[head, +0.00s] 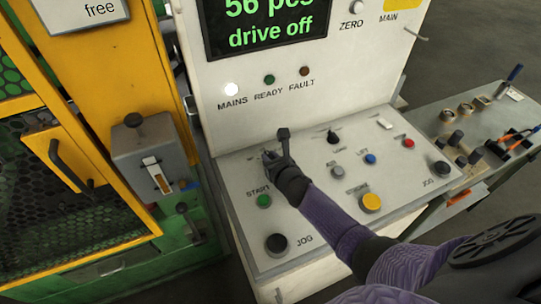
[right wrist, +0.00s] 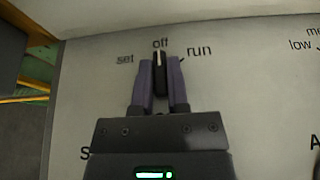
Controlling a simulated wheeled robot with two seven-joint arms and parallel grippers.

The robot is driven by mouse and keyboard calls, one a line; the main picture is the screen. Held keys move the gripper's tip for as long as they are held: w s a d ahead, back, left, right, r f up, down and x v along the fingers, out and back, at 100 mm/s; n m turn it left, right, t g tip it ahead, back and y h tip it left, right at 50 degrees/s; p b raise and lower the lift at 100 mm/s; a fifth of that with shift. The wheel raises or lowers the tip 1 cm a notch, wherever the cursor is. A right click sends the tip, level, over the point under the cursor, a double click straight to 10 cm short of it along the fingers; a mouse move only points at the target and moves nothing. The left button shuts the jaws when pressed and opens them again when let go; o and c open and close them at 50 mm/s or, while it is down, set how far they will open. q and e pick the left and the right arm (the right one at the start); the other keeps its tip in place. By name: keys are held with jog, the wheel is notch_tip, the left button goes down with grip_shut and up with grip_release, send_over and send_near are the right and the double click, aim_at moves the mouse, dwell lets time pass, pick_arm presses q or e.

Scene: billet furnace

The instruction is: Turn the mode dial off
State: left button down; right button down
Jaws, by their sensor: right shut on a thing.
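The mode dial (right wrist: 160,73) is a black knob on the pale control panel, seen in the right wrist view among the labels "set", "off" and "run". Its white pointer line points up at "off". My right gripper (right wrist: 160,83) is shut on the dial, one purple finger on each side. In the head view my right gripper (head: 271,156) is at the upper left of the sloped panel and mostly hides the dial there. My left gripper is not in view.
The sloped panel (head: 320,235) also carries a green start button (head: 264,200), a yellow button (head: 371,202) and black jog knobs. Above it, a display (head: 265,28) reads "drive off" and the mains lamp (head: 231,89) glows white. A yellow guard stands left; a tool bench (head: 440,105) stands right.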

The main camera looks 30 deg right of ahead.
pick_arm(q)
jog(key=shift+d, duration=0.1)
pick_arm(e)
jog(key=c, duration=0.6)
grip_release()
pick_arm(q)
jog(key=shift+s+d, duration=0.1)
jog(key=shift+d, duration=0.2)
pick_arm(e)
jog(key=p+v, duration=0.4)
jog(key=v, duration=0.6)
jog(key=shift+p, duration=0.4)
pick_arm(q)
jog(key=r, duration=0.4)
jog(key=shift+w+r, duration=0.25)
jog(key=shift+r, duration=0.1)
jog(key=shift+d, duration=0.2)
pick_arm(e)
jog(key=shift+f, duration=0.1)
